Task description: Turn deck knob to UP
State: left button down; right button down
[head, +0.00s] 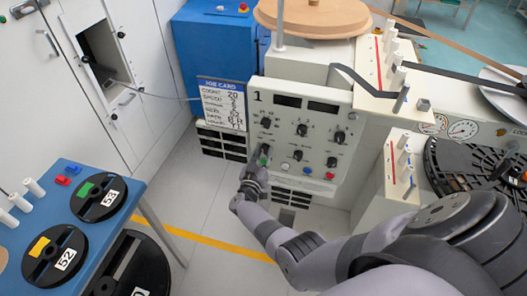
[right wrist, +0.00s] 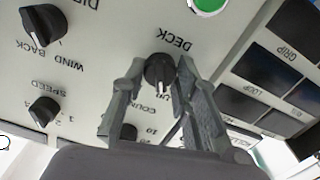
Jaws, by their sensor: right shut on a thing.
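The black deck knob (right wrist: 160,70) sits under an upside-down DECK label in the right wrist view. Its white mark points toward the bottom of that picture. My right gripper (right wrist: 163,78) has one finger on each side of the knob and is shut on it. In the head view my right gripper (head: 262,158) is at the lower left of the control panel (head: 318,112) marked 1, and it mostly hides the deck knob there. My left gripper is not in view.
Other knobs sit close by, including wind back (right wrist: 44,25) and speed (right wrist: 43,110). A green button (right wrist: 208,4) is beside the deck knob. A job card (head: 222,104) stands left of the panel. A blue table (head: 75,190) with reels is at left; floor between is clear.

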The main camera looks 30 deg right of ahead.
dwell(0.3)
jog(key=c, duration=1.2)
grip_release()
jog(key=shift+c, duration=0.2)
